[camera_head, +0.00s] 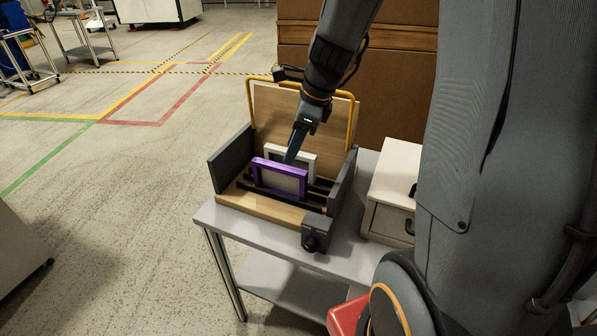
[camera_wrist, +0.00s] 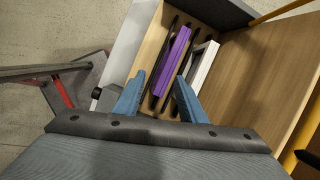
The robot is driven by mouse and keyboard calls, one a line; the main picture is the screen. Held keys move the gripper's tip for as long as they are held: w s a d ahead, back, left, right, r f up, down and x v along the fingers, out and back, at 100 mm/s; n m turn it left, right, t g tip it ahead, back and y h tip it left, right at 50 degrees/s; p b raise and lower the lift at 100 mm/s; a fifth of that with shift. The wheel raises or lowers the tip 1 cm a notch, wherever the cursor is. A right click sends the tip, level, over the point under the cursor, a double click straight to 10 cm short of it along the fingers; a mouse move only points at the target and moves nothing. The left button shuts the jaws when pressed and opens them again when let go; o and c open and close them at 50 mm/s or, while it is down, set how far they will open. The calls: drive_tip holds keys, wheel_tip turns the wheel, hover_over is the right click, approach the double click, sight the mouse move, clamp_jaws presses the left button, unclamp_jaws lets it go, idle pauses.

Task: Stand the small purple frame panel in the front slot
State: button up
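The small purple frame panel (camera_head: 279,178) stands roughly upright among the dark rails of a wooden rack (camera_head: 262,208). In the wrist view the purple panel (camera_wrist: 171,60) shows as a narrow edge with a dark rail on each side. A white frame panel (camera_head: 299,156) stands behind it; it also shows in the wrist view (camera_wrist: 201,67). My gripper (camera_wrist: 156,88) is open, with its blue fingers apart and nothing seen held between them. In the head view my gripper (camera_head: 290,158) is just above and behind the purple panel. Whether a finger touches either panel is unclear.
The rack has grey side walls (camera_head: 231,157), a tall wooden back board and a yellow tubular frame (camera_head: 251,108). It stands on a grey table (camera_head: 228,220). A white drawer unit (camera_head: 392,190) is to its right. A large brown box stands behind.

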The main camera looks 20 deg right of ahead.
drive_tip(key=s+a+f+n+h, duration=0.1)
drive_tip(key=s+n, duration=0.6)
drive_tip(key=n, duration=0.4)
drive_tip(key=s+a+f+n+g+h, duration=0.1)
drive_tip(key=s+n, duration=0.5)
drive_tip(key=n, duration=0.6)
drive_tip(key=shift+s+a+f+n+h, duration=0.3)
drive_tip(key=shift+s+h, duration=0.05)
drive_tip(key=shift+h, duration=0.05)
